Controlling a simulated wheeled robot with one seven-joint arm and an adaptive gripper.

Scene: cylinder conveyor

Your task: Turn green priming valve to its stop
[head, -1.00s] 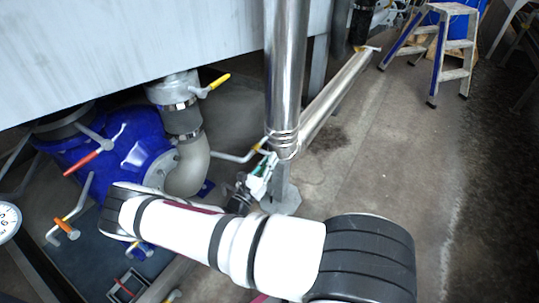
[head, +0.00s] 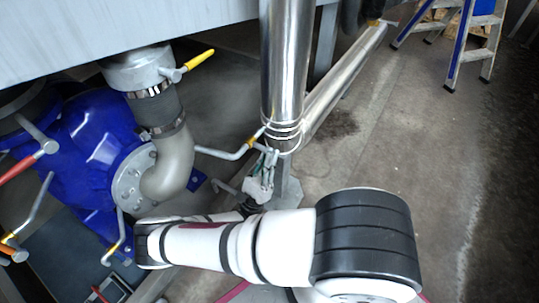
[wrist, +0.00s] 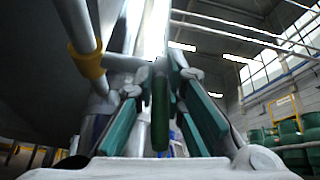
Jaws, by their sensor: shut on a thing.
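The green priming valve's handle (wrist: 160,112) stands upright as a narrow dark-green bar in the middle of the wrist view. My gripper (wrist: 161,84) is around it, with one teal-padded finger on each side, and is shut on it. In the head view my gripper (head: 264,170) is at the foot of the shiny upright pipe, and its fingers hide most of the valve there. How far the handle has turned cannot be told.
A shiny pipe (head: 283,70) rises just behind my gripper. A bent lever with a yellow band (head: 252,140) lies close to its left. A blue pump (head: 95,150) with red, orange and yellow levers stands left. A stepladder (head: 470,40) is far right; the floor between is clear.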

